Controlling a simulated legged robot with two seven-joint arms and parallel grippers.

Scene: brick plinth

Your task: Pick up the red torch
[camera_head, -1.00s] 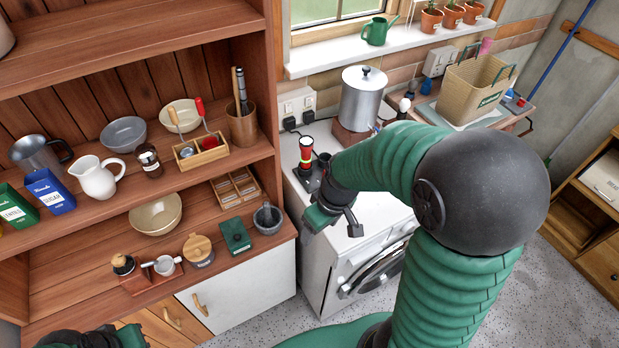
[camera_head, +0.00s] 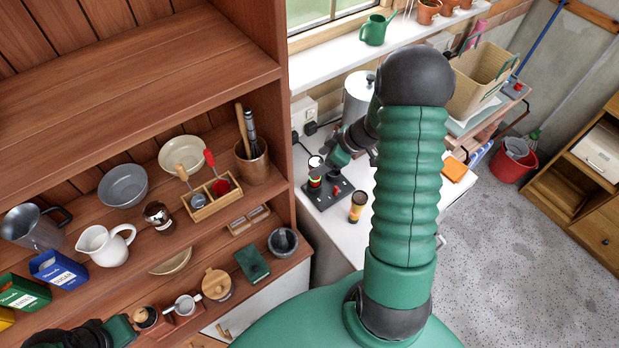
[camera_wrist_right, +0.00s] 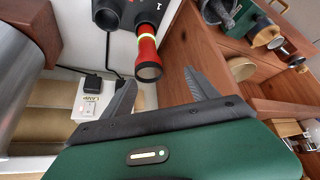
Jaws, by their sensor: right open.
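The red torch (camera_head: 315,178) stands upright in a dark holder (camera_head: 340,192) on the white top beside the shelf unit. In the right wrist view the red torch (camera_wrist_right: 147,48) shows its round lens end, just beyond and between my fingers. My right gripper (camera_head: 331,160) is beside the torch's upper part in the head view; its fingers (camera_wrist_right: 163,88) are open and empty in the wrist view. I cannot tell whether they touch the torch. My left gripper (camera_head: 90,336) is at the bottom left edge, mostly cut off, its jaws unclear.
A yellow and black torch (camera_head: 357,206) stands in front of the holder. A metal pot (camera_head: 358,95) is behind my right arm. The wooden shelf (camera_head: 290,185) is close on the left. A socket (camera_wrist_right: 90,105) is on the wall. My right arm hides much of the white top.

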